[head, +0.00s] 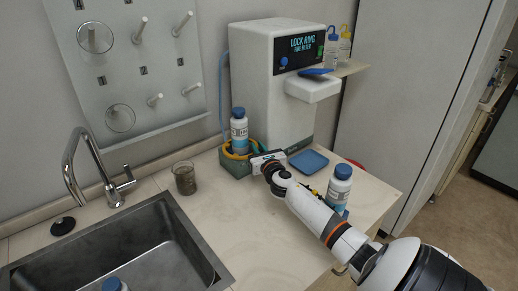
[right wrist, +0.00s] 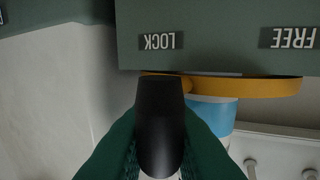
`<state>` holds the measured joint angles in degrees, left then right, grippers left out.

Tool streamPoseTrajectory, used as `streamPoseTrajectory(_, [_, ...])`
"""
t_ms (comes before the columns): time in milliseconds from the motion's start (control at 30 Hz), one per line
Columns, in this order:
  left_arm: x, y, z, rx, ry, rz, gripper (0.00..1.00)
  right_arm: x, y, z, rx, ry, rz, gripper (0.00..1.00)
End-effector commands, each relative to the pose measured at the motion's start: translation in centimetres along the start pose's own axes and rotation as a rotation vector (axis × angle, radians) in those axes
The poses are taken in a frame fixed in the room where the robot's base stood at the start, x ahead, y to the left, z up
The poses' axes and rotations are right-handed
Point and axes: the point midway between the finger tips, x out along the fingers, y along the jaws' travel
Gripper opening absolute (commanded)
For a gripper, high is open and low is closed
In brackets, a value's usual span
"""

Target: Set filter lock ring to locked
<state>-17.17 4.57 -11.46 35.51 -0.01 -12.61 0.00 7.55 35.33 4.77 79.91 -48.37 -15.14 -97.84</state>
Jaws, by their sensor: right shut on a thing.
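The filter lock ring shows as a yellow band around a white bottle with a blue cap (head: 239,130), in a green holder (head: 236,168) beside the dispenser. In the right wrist view the yellow ring (right wrist: 262,88) lies along the edge of a green plate with LOCK (right wrist: 158,41) and FREE (right wrist: 292,38) labels, seen upside down. My right gripper (head: 262,163) is at the holder's right side. In the wrist view its green fingers are shut on a black handle (right wrist: 160,120), which lines up with the LOCK label. My left gripper is not in view.
The white dispenser (head: 258,85) has a screen reading LOCK RING. A blue square pad (head: 308,161) and another bottle (head: 340,185) stand near my right arm. A dark beaker (head: 185,178) and the sink (head: 120,245) are at left. The front counter is clear.

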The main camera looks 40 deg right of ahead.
Motion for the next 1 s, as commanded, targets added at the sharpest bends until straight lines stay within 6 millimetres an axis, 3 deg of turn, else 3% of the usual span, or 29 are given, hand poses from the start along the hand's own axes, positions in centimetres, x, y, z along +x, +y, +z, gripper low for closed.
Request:
streamPoseTrajectory(633, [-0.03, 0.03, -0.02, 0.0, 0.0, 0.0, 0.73, 0.11, -0.18, -0.48, 0.004, 0.008, -0.005, 0.0])
streamPoseTrajectory(667, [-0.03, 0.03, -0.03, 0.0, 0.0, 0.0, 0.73, 0.11, -0.18, -0.49, 0.004, 0.008, -0.004, 0.21])
streamPoseTrajectory(767, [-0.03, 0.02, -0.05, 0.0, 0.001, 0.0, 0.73, 0.09, -0.15, -0.4, 0.003, 0.007, -0.004, 0.37])
streamPoseTrajectory(1000, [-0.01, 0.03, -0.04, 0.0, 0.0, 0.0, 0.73, 0.03, -0.1, -0.16, 0.002, 0.003, -0.002, 0.37])
